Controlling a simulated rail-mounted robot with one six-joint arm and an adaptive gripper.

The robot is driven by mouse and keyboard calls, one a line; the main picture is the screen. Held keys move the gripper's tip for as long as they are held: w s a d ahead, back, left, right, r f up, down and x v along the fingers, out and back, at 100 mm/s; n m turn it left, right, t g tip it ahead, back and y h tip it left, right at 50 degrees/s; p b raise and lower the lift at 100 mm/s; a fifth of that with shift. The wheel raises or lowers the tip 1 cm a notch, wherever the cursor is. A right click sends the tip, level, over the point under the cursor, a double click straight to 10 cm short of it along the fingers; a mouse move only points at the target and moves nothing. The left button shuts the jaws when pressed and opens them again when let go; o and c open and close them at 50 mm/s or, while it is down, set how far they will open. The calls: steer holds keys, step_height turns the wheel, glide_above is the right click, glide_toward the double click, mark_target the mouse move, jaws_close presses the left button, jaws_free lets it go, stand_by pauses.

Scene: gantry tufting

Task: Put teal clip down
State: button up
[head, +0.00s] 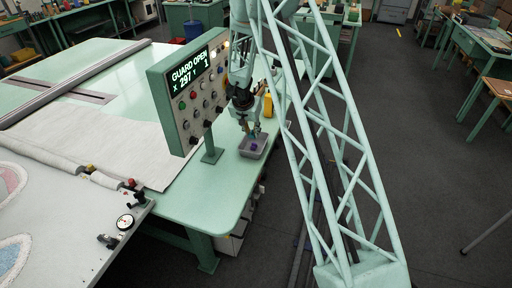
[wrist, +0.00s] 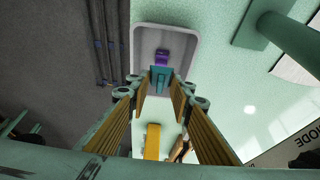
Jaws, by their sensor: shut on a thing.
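My gripper (wrist: 160,88) is shut on the teal clip (wrist: 160,76), which sits between the fingertips in the wrist view. In the head view my gripper (head: 252,132) is pointed down over the grey tray (head: 243,153) on the green table. The wrist view shows the tray (wrist: 165,29) around and beyond the clip. A purple clip (wrist: 162,55) lies in the tray, just past the teal clip in that view. I cannot tell whether the teal clip touches the tray floor.
A control panel (head: 190,95) reading "GUARD OPEN" stands on a post left of my gripper. A yellow object (head: 268,105) stands behind the tray; it also shows in the wrist view (wrist: 152,141). The table (head: 205,200) is bare in front of the panel.

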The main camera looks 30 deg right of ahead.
steer(key=shift+f, duration=0.15)
steer(key=b, duration=0.4)
glide_above(253, 149)
steer(key=a, duration=0.1)
steer(key=shift+s+f, duration=0.2)
steer(key=shift+f, duration=1.3)
steer(key=shift+s+f, duration=0.2)
steer(key=shift+f, duration=1.3)
steer(key=shift+f+b, duration=0.85)
steer(key=shift+f, duration=1.05)
steer(key=o, duration=0.8)
steer(key=shift+p+v, duration=2.5)
steer(key=shift+v, duration=3.55)
